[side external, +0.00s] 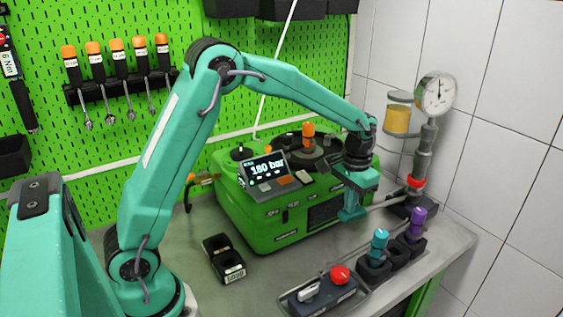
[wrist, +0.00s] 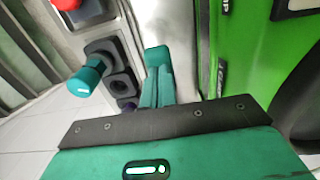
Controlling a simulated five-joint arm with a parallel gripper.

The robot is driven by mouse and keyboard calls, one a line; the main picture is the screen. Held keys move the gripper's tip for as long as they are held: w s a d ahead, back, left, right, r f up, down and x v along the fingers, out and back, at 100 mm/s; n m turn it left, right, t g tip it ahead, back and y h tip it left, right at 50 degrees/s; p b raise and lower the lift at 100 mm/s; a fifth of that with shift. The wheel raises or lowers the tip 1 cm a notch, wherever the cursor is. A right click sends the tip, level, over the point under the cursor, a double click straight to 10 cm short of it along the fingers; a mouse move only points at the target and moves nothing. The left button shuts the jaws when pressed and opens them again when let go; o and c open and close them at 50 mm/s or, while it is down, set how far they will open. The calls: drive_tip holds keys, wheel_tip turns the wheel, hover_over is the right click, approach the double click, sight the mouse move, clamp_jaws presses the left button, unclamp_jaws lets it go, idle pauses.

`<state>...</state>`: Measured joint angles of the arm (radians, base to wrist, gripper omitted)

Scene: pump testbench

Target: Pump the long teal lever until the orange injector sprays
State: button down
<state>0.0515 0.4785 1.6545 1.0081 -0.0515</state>
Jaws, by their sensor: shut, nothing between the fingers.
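The hand pump (side external: 421,155) stands at the right rear of the bench, with a round dial gauge (side external: 437,93) on top and a red collar low down. A thin grey lever rod (side external: 386,202) runs left from its base toward my gripper (side external: 351,214). A teal grip on it cannot be told apart from my teal fingers. My gripper is shut and points down at the rod's left end, beside the green machine; contact is unclear. My teal fingers (wrist: 158,75) also show in the wrist view. An orange-topped piece (side external: 308,130), possibly the injector, stands on the machine; no spray shows.
Teal (side external: 379,241) and purple (side external: 418,218) pieces stand in black holders at the front right. A red-knobbed control (side external: 340,274) sits in a tray at the front.

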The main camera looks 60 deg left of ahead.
drive_tip(key=shift+w+r, duration=0.15)
drive_tip(key=shift+r, duration=1.15)
drive_tip(key=shift+f, duration=0.2)
drive_tip(key=shift+s+f, duration=0.15)
drive_tip(key=shift+f, duration=0.75)
drive_tip(key=shift+s+f, duration=0.1)
drive_tip(key=shift+f, duration=0.75)
drive_tip(key=shift+r, duration=0.15)
